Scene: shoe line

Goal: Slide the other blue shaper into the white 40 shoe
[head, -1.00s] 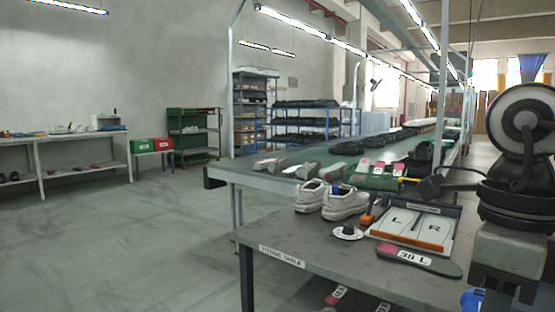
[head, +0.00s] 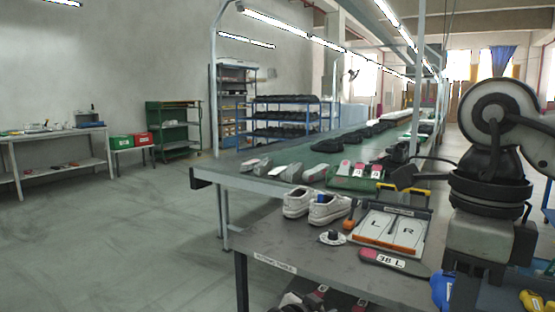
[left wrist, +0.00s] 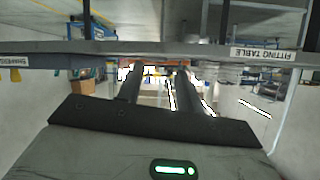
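A pair of white shoes stands on the grey fitting table in the head view, the left shoe (head: 297,203) beside the right shoe (head: 330,209). A small blue piece (head: 321,198) shows at the opening of the right shoe. No size 40 mark is readable. A blue object (head: 441,291), possibly a blue shaper, is partly visible at the lower right edge of the table. My left gripper (left wrist: 162,78) shows only in the left wrist view, its two dark fingers apart with nothing between them. My right arm (head: 490,215) fills the right side; its fingertips are not clearly visible.
A board marked L and R (head: 390,232), a dark 38 L insole (head: 395,262), a round white base with a dark knob (head: 333,237) and an orange-handled tool (head: 350,222) lie near the shoes. Yellow pieces (head: 537,303) show at lower right. The table's left front is clear.

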